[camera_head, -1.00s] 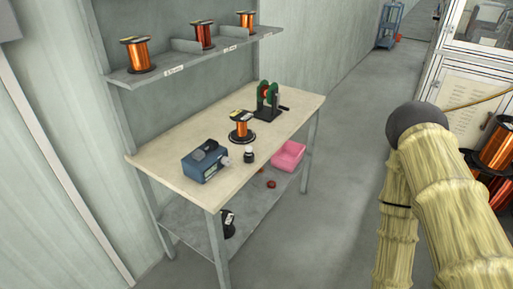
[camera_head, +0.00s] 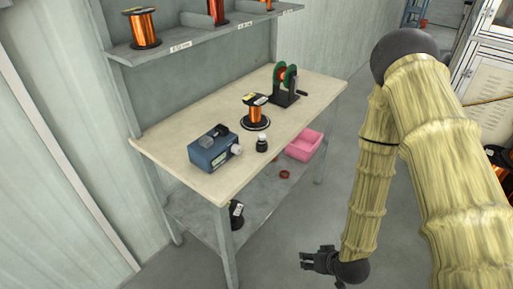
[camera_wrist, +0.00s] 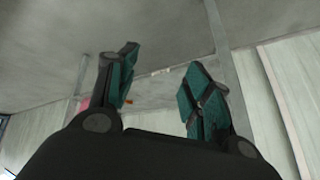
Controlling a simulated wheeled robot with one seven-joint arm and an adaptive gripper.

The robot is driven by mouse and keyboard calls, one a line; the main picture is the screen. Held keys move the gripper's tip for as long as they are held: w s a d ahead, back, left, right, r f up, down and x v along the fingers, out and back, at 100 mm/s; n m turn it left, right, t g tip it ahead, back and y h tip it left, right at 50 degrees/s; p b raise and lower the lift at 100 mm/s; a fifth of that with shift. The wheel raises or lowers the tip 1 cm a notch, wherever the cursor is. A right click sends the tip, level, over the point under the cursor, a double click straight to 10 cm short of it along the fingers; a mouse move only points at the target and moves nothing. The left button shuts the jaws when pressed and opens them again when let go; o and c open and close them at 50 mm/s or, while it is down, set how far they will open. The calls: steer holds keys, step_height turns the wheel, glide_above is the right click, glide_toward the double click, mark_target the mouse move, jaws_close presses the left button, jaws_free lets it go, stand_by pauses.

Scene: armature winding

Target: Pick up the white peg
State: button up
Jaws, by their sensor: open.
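A small white peg-like piece (camera_head: 262,137) shows as the pale top of a small black holder (camera_head: 262,147) on the worktable, near its front edge. Whether the two are separate parts is too small to tell. My gripper (camera_head: 306,262) hangs low in front of the table, below the tabletop and right of the near table leg, well apart from the white piece. In the wrist view my gripper (camera_wrist: 160,85) is open and empty, its two teal-padded fingers spread. The white piece does not show in the wrist view.
The worktable (camera_head: 185,110) bears a blue box (camera_head: 212,155) with a pale knob, a copper wire spool (camera_head: 256,112) and a green-black winding stand (camera_head: 285,82). Floor in front is open.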

steer(key=w+a+r+n+t+y+b, duration=0.1)
steer(key=w+a+r+t, duration=0.15)
steer(key=w, duration=0.35)
steer(key=w+a+r+n+t+y+b, duration=0.1)
steer(key=w+r+y, duration=0.1)
steer(key=w+r, duration=0.3)
steer(key=n+t+y+b, duration=0.4)
steer(key=n+y+b, duration=0.1)
steer(key=y, duration=0.2)
glide_toward(262, 137)
steer(key=shift+g, duration=0.25)
steer(key=x, duration=0.4)
steer(key=f+x, duration=0.1)
steer(key=x, duration=0.1)
steer(key=shift+w+d+p, duration=0.15)
steer(key=shift+p, duration=0.25)
steer(key=shift+w+d+x, duration=0.15)
steer(key=shift+x, duration=1.15)
steer(key=shift+w+d+x, duration=0.15)
steer(key=shift+x, duration=1.15)
steer(key=shift+r, duration=0.1)
steer(key=c, duration=1)
